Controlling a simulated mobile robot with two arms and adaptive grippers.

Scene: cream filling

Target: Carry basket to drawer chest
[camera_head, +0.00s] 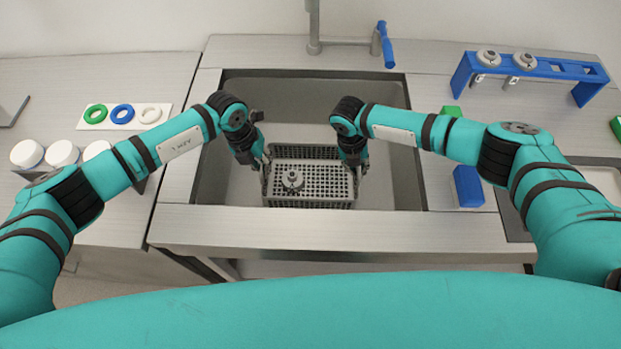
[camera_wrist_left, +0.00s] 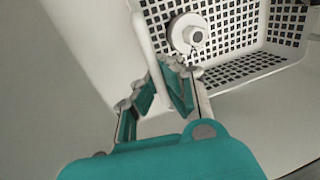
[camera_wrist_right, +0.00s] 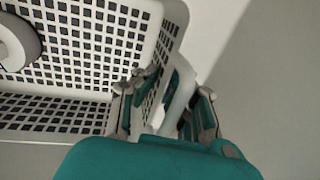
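A light grey perforated basket (camera_head: 325,172) stands in the sink, holding a round metal part (camera_head: 292,180) with a knob on top. The basket also shows in the left wrist view (camera_wrist_left: 245,68) and the right wrist view (camera_wrist_right: 60,110). My left gripper (camera_head: 265,166) is at the basket's left side; in its wrist view the open fingers (camera_wrist_left: 165,85) stand on either side of the left handle. My right gripper (camera_head: 357,168) is at the right side; its open fingers (camera_wrist_right: 168,100) stand on either side of the right handle. I cannot identify a drawer chest.
The sink (camera_head: 235,190) surrounds the basket, with a faucet (camera_head: 314,25) behind. Rings on a white board (camera_head: 155,122) and white round containers (camera_head: 62,153) lie left. A blue rack (camera_head: 535,70) and blue block (camera_head: 468,186) stand right.

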